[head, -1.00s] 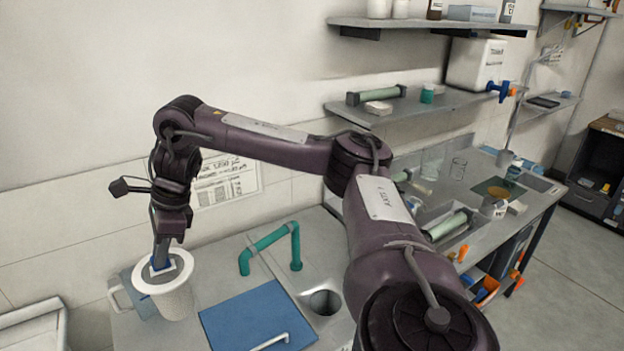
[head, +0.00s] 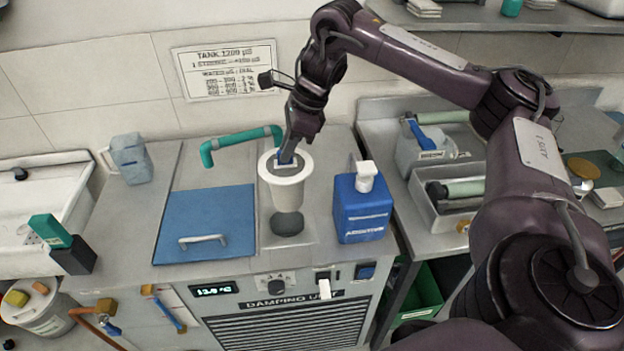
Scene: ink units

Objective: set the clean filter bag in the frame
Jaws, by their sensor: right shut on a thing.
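The clean filter bag (head: 288,196) is a white, tapered cup shape with a wide flat rim and a grey inside. My right gripper (head: 287,162) points down into its mouth and is shut on it at the middle. The bag hangs upright, with its lower end just above a dark round opening (head: 288,224) in the grey worktop, which seems to be the frame. The bag's body covers the far part of the opening. Bag and opening look apart, but the exact gap is hard to tell. My left gripper is out of view.
A teal pipe (head: 240,143) arches close behind and left of the bag. A blue lid (head: 205,225) with a handle lies left. A blue bottle (head: 362,212) with a white cap stands close right. A pale blue jug (head: 131,158) stands at the back left.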

